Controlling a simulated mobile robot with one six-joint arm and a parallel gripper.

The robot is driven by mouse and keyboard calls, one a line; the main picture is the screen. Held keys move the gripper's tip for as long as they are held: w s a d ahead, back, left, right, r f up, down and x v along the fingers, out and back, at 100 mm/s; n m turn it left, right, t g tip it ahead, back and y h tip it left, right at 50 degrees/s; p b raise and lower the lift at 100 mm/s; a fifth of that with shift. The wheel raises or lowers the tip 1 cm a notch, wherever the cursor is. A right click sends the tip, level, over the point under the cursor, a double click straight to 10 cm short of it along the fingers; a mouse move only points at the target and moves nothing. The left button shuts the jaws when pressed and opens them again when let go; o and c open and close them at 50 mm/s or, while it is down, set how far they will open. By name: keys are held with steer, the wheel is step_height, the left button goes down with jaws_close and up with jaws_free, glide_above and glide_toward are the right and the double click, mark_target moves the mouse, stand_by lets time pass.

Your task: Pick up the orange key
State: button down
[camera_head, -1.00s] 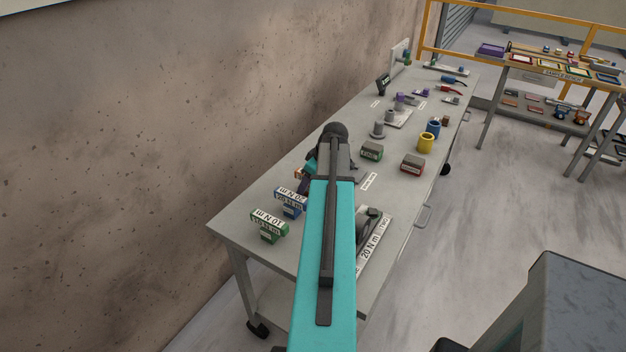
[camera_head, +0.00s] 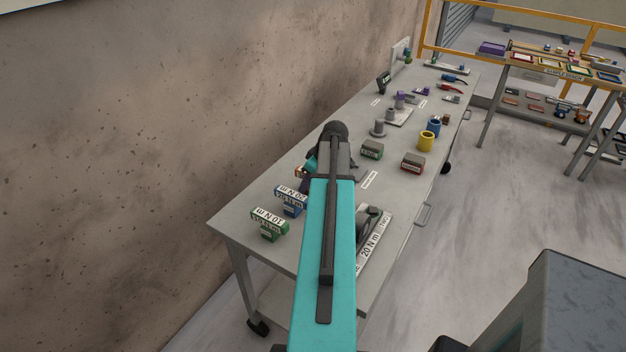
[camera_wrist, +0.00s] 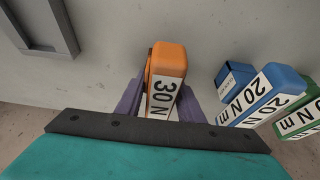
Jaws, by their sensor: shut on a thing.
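The orange key (camera_wrist: 166,62), with a white "30 N" label, stands between the two purple fingers of my gripper (camera_wrist: 161,99) in the wrist view. The fingers are shut on its sides. Its lower part is hidden behind the fingers and the gripper body. In the head view only a small orange bit (camera_head: 299,172) shows left of my arm, which hides the gripper. The blue key (camera_wrist: 250,95), labelled 20 N m, is to the right of the orange one, apart from my fingers. The green key (camera_wrist: 300,120) is further right, cut by the picture edge.
A dark grey frame-like part (camera_wrist: 62,30) lies at the upper left of the wrist view.

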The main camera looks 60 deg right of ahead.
steer(key=shift+r, duration=0.25)
steer(key=shift+r+b, duration=0.9)
steer(key=shift+r, duration=0.6)
steer(key=s+d+b, duration=0.1)
steer(key=s+d, duration=0.1)
steer(key=s, duration=0.2)
steer(key=s+d+r+b, duration=0.1)
steer(key=s+d, duration=0.1)
steer(key=s, duration=0.3)
steer(key=s+d+b, duration=0.2)
steer(key=s+d, duration=0.1)
steer(key=s, duration=0.2)
steer(key=shift+s+r, duration=0.2)
steer(key=shift+r, duration=0.1)
